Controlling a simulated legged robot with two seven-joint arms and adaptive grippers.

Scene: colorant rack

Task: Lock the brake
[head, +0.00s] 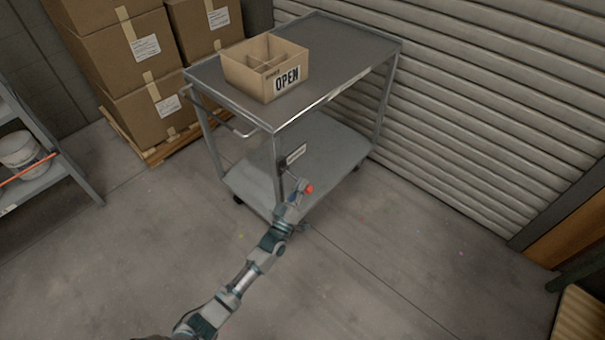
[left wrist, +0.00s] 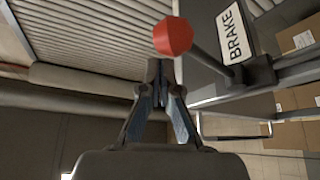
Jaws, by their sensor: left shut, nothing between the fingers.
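The brake lever has a red knob (head: 309,189) on a dark rod, mounted on the near leg of a grey metal cart (head: 318,98). In the left wrist view the red knob (left wrist: 173,36) stands just beyond and above the fingertips, with its rod running right to a dark bracket (left wrist: 250,75) beside a white BRAKE label (left wrist: 233,33). My left gripper (head: 299,187) is shut and empty, close beside the knob in the head view. In the left wrist view its fingertips (left wrist: 160,72) meet below the knob, and a small gap seems to show. My right gripper is not in view.
An open cardboard box (head: 246,80) marked OPEN stands on the cart's top. Stacked cartons (head: 115,55) on a pallet stand behind left. A shelf (head: 35,180) with a bucket is at the left. A ribbed shutter (head: 480,90) is close behind the cart. The front floor is clear.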

